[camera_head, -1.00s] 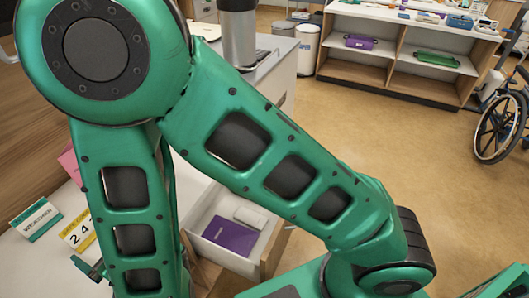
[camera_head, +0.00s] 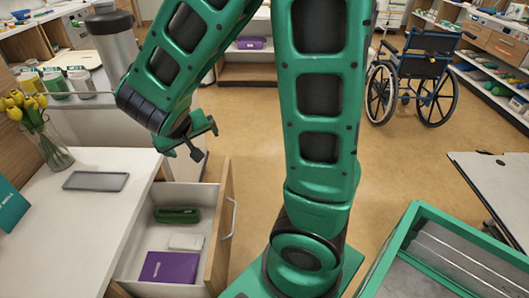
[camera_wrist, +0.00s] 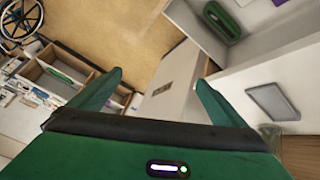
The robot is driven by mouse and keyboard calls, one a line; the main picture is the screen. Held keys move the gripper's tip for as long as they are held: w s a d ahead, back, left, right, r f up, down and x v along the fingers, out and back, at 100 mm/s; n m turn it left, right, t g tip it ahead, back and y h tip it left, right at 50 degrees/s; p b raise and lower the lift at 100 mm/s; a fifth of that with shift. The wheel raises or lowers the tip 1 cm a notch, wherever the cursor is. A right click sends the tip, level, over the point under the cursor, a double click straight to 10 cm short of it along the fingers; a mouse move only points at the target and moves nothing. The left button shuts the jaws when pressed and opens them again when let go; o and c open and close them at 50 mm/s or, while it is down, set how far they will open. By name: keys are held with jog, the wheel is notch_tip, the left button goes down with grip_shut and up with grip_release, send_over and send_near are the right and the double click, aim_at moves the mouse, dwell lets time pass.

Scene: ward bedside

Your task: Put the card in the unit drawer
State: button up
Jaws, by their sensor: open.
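A teal card with partly cut-off white lettering (camera_head: 9,207) stands at the left edge of the head view, on the white bedside unit top (camera_head: 88,212). The unit drawer (camera_head: 222,232) is pulled open to the right of that top. In it lie a green case (camera_head: 177,215), a small white box (camera_head: 186,241) and a purple booklet (camera_head: 169,267). My gripper (camera_head: 187,136) hangs above and beyond the drawer's far end, apart from the card. In the wrist view its fingers (camera_wrist: 155,88) are spread, with nothing between them. The green case also shows in the wrist view (camera_wrist: 222,22).
A grey flat tray (camera_head: 96,181) lies on the unit top, with a vase of yellow tulips (camera_head: 42,130) behind it. A steel flask (camera_head: 114,42) and several cups stand on the far counter. A green-rimmed tray (camera_head: 440,213) is at right. A wheelchair (camera_head: 413,75) stands on open floor.

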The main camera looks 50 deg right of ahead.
jog(key=s+d+r+m+g+y, duration=0.1)
jog(key=s+d+g, duration=0.3)
jog(key=s+d, duration=0.5)
jog(key=s+r+m, duration=0.1)
jog(key=s, duration=0.3)
jog(key=shift+m+y, duration=0.3)
jog(key=shift+y, duration=0.1)
jog(key=shift+o, duration=0.5)
jog(key=s+r+g+y, duration=0.1)
jog(key=s+r+y, duration=0.1)
jog(key=s, duration=0.9)
jog(key=shift+s+r+g+y, duration=0.3)
jog(key=shift+r+y, duration=0.1)
jog(key=shift+y, duration=0.2)
jog(key=shift+s+a, duration=0.2)
jog(key=shift+s, duration=0.05)
